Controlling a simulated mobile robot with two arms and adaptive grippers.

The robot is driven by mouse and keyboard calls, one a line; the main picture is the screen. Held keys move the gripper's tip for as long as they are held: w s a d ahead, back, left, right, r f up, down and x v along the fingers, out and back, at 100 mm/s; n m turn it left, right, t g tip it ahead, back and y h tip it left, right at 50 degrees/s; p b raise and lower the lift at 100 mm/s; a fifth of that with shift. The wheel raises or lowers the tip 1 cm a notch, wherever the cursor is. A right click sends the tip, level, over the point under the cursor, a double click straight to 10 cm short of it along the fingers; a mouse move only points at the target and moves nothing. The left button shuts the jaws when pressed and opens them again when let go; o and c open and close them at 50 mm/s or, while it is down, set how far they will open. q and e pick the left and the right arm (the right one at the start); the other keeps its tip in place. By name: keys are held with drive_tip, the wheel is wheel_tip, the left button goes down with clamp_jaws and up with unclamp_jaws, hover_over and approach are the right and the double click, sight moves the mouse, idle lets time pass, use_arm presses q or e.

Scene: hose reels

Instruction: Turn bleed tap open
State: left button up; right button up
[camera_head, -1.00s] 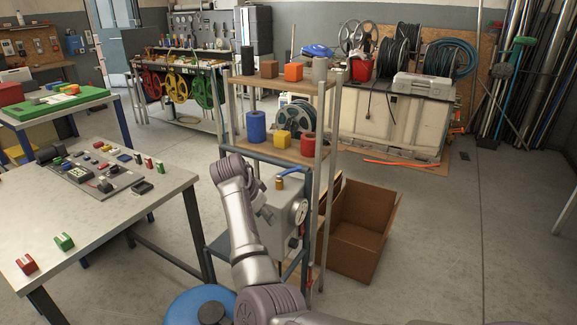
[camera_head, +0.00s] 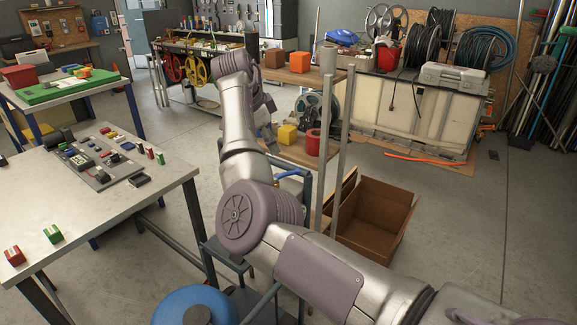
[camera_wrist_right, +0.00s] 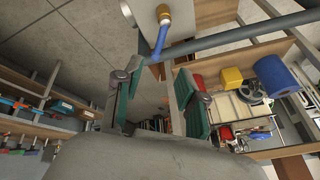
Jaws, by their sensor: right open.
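The bleed tap appears to be the brass fitting (camera_wrist_right: 163,14) with a blue lever (camera_wrist_right: 157,44), seen at the top of the right wrist view. The blue lever (camera_head: 292,173) also shows in the head view, beside my right arm; the tank under it is mostly hidden by that arm. My right gripper (camera_wrist_right: 154,78) is open, its two teal-padded fingers apart with nothing between them. The lever's lower end shows just beyond the gap between the fingertips; I see no contact. In the head view my right gripper (camera_head: 266,130) is small and partly hidden. My left gripper is out of view.
A shelf (camera_head: 310,78) with coloured blocks stands close behind my right gripper; its metal posts rise beside it. A cardboard box (camera_head: 375,218) lies open on the floor to the right. A workbench (camera_head: 60,205) stands at the left. A grey bar (camera_wrist_right: 240,36) runs near the lever.

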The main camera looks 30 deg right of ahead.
approach(284, 174)
drive_tip(key=d+f, duration=0.1)
drive_tip(key=p+x, duration=0.1)
drive_tip(key=x, duration=0.4)
drive_tip(key=shift+w+d, duration=0.15)
drive_tip(key=shift+d, duration=0.1)
drive_tip(key=shift+d+f, duration=0.1)
drive_tip(key=shift+f, duration=0.25)
drive_tip(key=shift+w+d+f+p, duration=0.1)
drive_tip(key=shift+d+f+p, duration=0.15)
drive_tip(key=shift+f, duration=0.2)
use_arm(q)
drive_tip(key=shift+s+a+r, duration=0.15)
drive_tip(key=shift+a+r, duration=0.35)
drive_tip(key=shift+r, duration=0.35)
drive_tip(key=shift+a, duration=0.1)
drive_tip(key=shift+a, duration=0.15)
use_arm(e)
clamp_jaws()
